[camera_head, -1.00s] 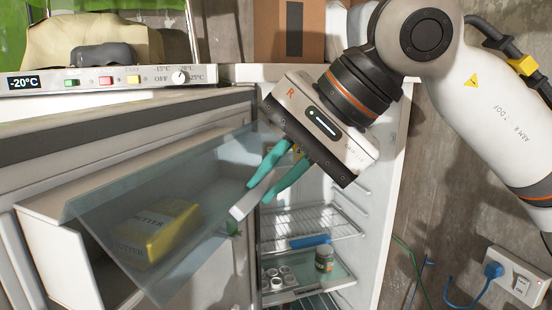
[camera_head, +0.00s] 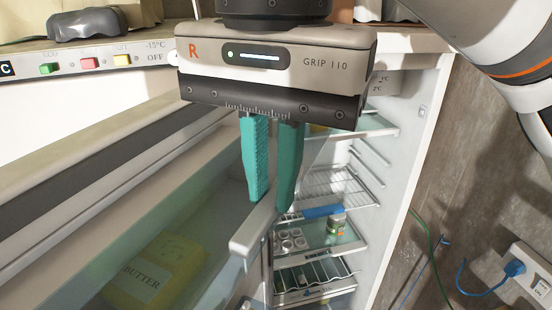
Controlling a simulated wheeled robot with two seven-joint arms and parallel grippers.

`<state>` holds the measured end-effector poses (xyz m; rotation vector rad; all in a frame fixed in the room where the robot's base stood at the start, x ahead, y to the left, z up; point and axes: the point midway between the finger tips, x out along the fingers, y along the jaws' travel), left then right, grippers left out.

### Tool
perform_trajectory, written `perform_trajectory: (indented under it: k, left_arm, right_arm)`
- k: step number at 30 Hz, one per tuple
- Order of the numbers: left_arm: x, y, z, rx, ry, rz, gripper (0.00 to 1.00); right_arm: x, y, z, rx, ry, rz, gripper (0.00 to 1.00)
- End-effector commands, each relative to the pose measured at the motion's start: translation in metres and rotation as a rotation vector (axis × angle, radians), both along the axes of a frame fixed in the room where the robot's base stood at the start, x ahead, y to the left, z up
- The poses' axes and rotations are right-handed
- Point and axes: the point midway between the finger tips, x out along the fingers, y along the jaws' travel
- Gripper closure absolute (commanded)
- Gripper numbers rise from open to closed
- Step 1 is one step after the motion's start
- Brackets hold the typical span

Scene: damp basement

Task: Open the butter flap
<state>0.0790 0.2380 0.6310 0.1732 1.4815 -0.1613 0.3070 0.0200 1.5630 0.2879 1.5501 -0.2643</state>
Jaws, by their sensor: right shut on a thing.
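The butter flap (camera_head: 205,220) is a see-through greenish panel on the inside of the open fridge door, with a pale handle bar (camera_head: 252,238) at its right end. A yellow butter pack (camera_head: 155,272) labelled BUTTER shows through the panel at lower left. My right gripper (camera_head: 271,205) points down with two teal fingers, shut on the handle bar, which runs between the fingertips. The exact contact is partly hidden by the fingers. My left gripper is not in view.
The open fridge interior, with wire racks (camera_head: 335,187), a blue item (camera_head: 323,211) and a jar (camera_head: 337,224), lies right of the gripper. A control panel (camera_head: 105,58) with coloured buttons is at upper left. A socket with a blue plug (camera_head: 514,268) is at lower right.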

Motion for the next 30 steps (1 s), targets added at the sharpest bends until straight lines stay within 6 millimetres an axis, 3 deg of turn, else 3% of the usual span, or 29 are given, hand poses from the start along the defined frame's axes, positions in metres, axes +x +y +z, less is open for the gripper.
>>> perform_trajectory:
  k: [15,16,20,30]
  left_arm:
    - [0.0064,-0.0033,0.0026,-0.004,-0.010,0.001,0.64]
    - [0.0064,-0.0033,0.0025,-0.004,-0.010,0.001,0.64]
    - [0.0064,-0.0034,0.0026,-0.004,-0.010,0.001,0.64]
    - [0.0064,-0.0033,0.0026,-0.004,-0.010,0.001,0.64]
  right_arm:
    - [-0.0004,0.0006,0.0010,-0.021,0.008,0.005,1.00]
    - [-0.0004,0.0006,0.0010,-0.021,0.008,0.005,0.83]
    - [-0.0003,0.0006,0.0010,-0.021,0.008,0.004,0.64]
    - [-0.0001,0.0006,0.0013,-0.019,0.008,0.003,0.64]
